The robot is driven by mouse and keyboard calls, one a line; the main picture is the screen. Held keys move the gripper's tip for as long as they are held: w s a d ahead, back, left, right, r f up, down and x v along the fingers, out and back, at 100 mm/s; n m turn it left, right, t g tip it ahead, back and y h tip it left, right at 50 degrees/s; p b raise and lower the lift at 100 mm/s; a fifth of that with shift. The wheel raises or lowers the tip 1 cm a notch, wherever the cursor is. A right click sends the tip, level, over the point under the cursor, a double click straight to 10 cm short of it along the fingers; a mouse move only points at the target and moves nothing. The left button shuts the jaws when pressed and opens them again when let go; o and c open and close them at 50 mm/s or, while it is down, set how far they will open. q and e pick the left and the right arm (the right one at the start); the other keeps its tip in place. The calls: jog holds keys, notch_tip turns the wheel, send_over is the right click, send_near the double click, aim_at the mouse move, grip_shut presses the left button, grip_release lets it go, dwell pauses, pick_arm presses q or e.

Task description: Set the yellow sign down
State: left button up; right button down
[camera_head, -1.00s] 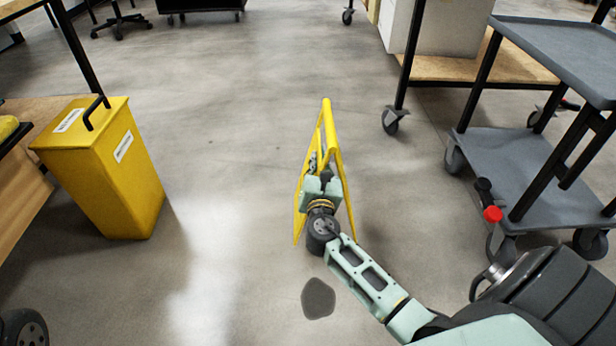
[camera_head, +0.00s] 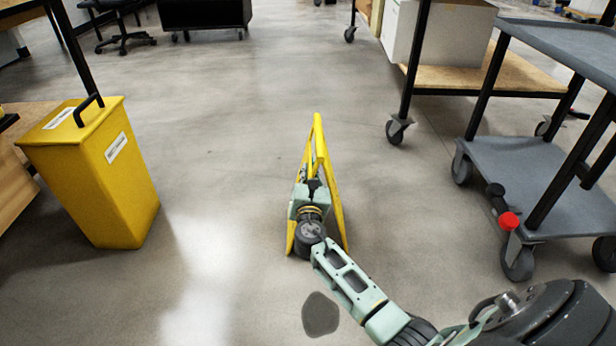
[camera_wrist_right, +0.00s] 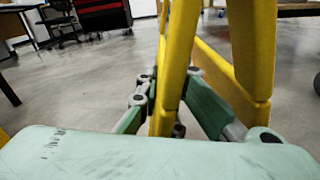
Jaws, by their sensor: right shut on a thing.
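The yellow sign (camera_head: 321,150) is a folding A-frame that stands upright in the middle of the head view, close to the floor. I cannot tell whether its feet touch the floor. My right gripper (camera_head: 312,186) is shut on the sign from the near side and hides part of it. In the right wrist view, the sign (camera_wrist_right: 181,55) rises close in front of the camera, with the fingers of my right gripper (camera_wrist_right: 172,108) around its near leg. My left gripper is not in view.
A dark patch (camera_head: 320,314) lies on the floor just in front of the sign. A yellow bin (camera_head: 95,180) stands at the left. A grey cart (camera_head: 545,180) and a wooden-shelved trolley (camera_head: 490,72) stand at the right. The floor beyond the sign is clear.

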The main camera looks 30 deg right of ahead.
jog(key=c, duration=2.3)
grip_release()
jog(key=o, duration=0.4)
